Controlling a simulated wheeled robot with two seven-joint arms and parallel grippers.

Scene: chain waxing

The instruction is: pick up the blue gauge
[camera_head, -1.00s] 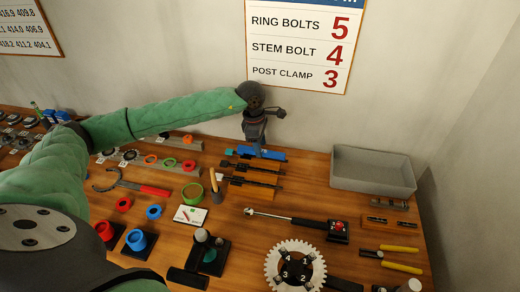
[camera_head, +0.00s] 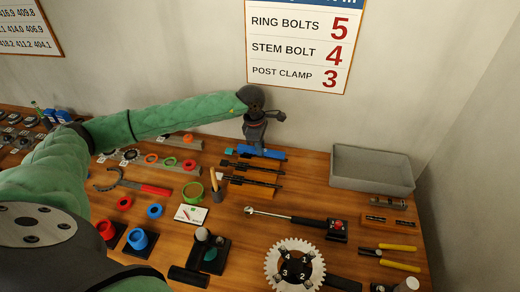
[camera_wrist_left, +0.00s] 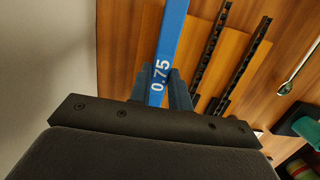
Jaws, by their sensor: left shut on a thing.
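The blue gauge (camera_head: 264,153) is at the back of the bench, below the wall sign in the head view. In the left wrist view it is a long blue bar (camera_wrist_left: 168,45) marked 0.75, running up from between the fingers. My left gripper (camera_head: 254,146) points down over it and is shut on it. In the wrist view the fingers (camera_wrist_left: 162,90) sit on both sides of the bar. I cannot tell whether the gauge is clear of the wood. My right gripper is not in view.
Dark chain gauges on wooden blocks (camera_head: 250,181) lie just in front of the blue gauge. A grey tray (camera_head: 372,170) stands at the back right. A torque wrench (camera_head: 290,219) and a toothed white ring (camera_head: 294,266) lie nearer. The wall is close behind my gripper.

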